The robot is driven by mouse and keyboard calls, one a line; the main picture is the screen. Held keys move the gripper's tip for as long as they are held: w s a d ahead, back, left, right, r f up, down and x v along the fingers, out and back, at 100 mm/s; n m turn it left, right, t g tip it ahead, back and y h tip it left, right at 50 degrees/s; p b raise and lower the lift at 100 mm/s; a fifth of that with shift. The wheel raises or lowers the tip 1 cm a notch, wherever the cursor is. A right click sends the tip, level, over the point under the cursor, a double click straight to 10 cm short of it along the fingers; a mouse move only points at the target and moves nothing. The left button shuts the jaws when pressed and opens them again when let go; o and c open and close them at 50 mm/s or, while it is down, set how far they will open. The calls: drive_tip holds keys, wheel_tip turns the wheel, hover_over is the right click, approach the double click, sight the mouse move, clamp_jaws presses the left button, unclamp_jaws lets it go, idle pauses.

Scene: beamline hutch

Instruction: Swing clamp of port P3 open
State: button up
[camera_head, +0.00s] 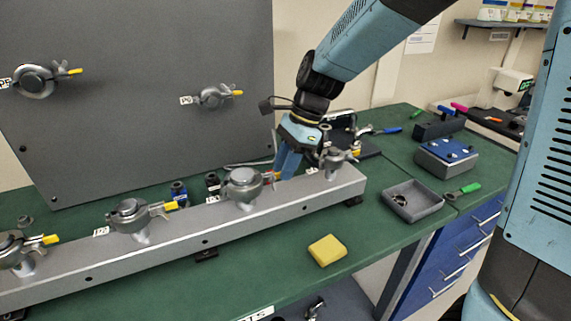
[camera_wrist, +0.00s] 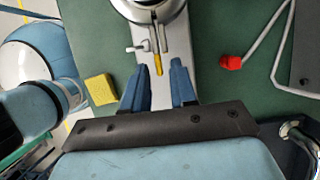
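The port P3 clamp (camera_head: 243,187) is a round grey metal clamp on the long grey rail, its label small and hard to read. Its yellow-tipped lever points right, towards my gripper (camera_head: 284,172). In the wrist view the clamp (camera_wrist: 155,10) is at the top edge, partly cut off, with the yellow lever tip (camera_wrist: 158,65) pointing towards me. My gripper (camera_wrist: 160,68) is open, with one blue finger on each side of the lever tip. A gap shows on both sides, and I see no contact. The fingers partly hide the rail in the head view.
Neighbouring clamps stand left (camera_head: 130,216) and right (camera_head: 337,162) of P3 on the rail (camera_head: 180,253). A grey panel (camera_head: 140,95) with more clamps rises behind. A yellow block (camera_head: 327,250) and an open grey tray (camera_head: 411,201) lie on the green bench. The bench front is mostly clear.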

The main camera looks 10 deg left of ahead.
clamp_jaws()
idle(1.2)
